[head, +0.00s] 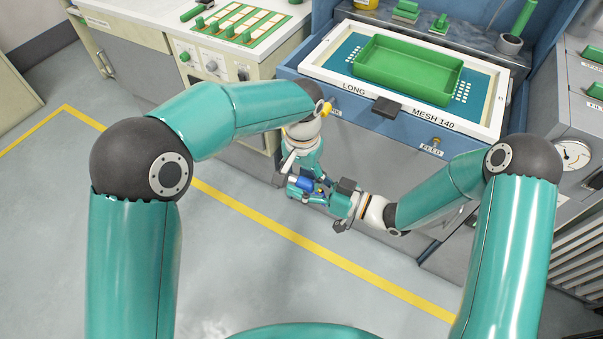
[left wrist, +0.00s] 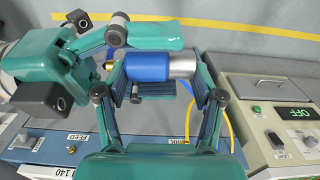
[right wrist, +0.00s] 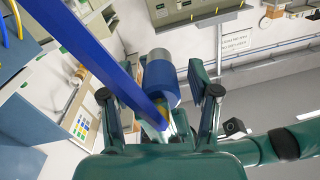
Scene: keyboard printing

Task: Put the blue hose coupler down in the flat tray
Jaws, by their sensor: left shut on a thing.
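The blue hose coupler (head: 304,183) has a blue body and a grey metal end. The green flat tray (head: 365,75) is empty on the bench, behind and right of both grippers.
The tray sits on a white-framed mesh screen (head: 330,73) with a dark handle (head: 386,107) at its front. A control panel (head: 215,65) stands on the cabinet at left, and a gauge (head: 571,155) at right. Open floor (head: 260,280) lies below the grippers.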

